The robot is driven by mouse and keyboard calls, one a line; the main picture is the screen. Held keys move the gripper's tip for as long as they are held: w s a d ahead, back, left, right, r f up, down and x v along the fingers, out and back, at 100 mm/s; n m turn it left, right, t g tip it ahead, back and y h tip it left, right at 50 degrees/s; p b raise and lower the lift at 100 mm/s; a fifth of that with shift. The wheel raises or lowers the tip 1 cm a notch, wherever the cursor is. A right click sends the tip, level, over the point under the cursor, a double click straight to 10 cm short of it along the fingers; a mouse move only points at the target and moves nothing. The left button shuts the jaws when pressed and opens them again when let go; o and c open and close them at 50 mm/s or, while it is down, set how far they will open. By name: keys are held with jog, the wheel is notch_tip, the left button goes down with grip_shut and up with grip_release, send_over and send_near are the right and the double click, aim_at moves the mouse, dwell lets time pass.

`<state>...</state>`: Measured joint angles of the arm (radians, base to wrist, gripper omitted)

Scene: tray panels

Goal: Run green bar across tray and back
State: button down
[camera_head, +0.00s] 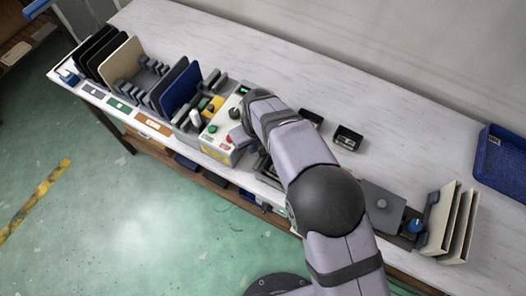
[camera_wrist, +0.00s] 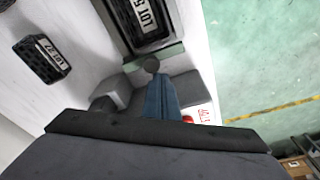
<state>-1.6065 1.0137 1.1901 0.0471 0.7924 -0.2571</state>
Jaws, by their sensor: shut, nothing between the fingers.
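A dull green bar (camera_wrist: 157,58) lies crosswise at the near end of a dark tray (camera_wrist: 124,35) in the wrist view. The tray holds a black piece with a white "LOT" label. A dark round knob (camera_wrist: 151,64) shows at the bar. My gripper (camera_wrist: 157,84) is shut and empty, its tip close to the knob; I cannot tell whether they touch.
Upright panels in racks (camera_head: 120,60) stand at the left of the bench. Small black labelled boxes (camera_head: 348,138) lie behind my arm. A grey plate with a knob (camera_head: 382,203), pale upright panels (camera_head: 450,225) and a blue crate (camera_head: 503,160) are at the right.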

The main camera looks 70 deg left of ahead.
jog(key=shift+w+d, duration=0.65)
jog(key=shift+w, duration=0.05)
jog(key=shift+s+a, duration=0.3)
dwell(0.4)
jog(key=shift+r, duration=0.15)
notch_tip(320, 180, up, 7)
jog(key=p, duration=0.4)
dwell(0.5)
dwell(0.3)
